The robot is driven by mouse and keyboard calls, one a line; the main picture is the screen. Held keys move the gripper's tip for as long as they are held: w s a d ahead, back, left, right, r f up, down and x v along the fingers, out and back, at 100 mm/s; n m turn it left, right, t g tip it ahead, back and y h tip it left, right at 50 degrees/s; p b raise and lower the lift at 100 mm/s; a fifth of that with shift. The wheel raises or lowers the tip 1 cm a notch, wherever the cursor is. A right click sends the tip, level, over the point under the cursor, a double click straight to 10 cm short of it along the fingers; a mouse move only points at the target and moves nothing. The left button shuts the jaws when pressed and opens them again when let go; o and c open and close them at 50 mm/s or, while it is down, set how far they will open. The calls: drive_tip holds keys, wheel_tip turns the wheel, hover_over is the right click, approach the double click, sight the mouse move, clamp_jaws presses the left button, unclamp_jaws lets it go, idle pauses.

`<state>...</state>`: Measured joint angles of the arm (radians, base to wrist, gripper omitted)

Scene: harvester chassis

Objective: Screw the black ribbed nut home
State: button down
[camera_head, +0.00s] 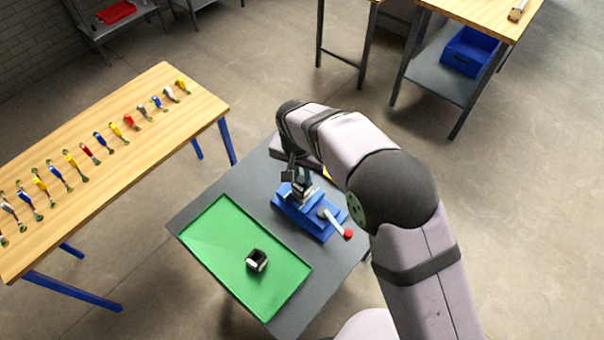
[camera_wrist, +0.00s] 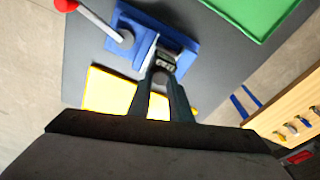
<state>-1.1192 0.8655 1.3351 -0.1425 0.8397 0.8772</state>
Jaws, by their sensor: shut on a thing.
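My gripper (camera_head: 301,180) points down over the blue vise (camera_head: 318,222) on the grey table. In the wrist view, my gripper (camera_wrist: 162,73) has its two fingers close together on a small dark ribbed piece, which looks like the black ribbed nut (camera_wrist: 166,60). The piece is at the jaws of the vise (camera_wrist: 182,42). The fingers hide part of it, and any thread under it cannot be seen. I cannot tell how far down it sits.
A green mat (camera_head: 222,240) lies on the table (camera_head: 190,212), with a dark ring-shaped part with a pale side (camera_head: 257,261) on it. The vise handle ends in a red knob (camera_head: 348,233). A yellow item (camera_wrist: 108,92) lies beside the vise. A wooden bench (camera_head: 150,92) holds several coloured tools.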

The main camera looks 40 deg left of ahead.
idle(0.3)
drive_tip(key=m, duration=0.5)
drive_tip(key=shift+h+b, duration=0.4)
drive_tip(key=m, duration=0.5)
drive_tip(key=shift+h, duration=0.4)
drive_tip(key=m, duration=0.5)
drive_tip(key=shift+g+h, duration=0.3)
drive_tip(key=shift+g, duration=0.1)
drive_tip(key=shift+m, duration=0.4)
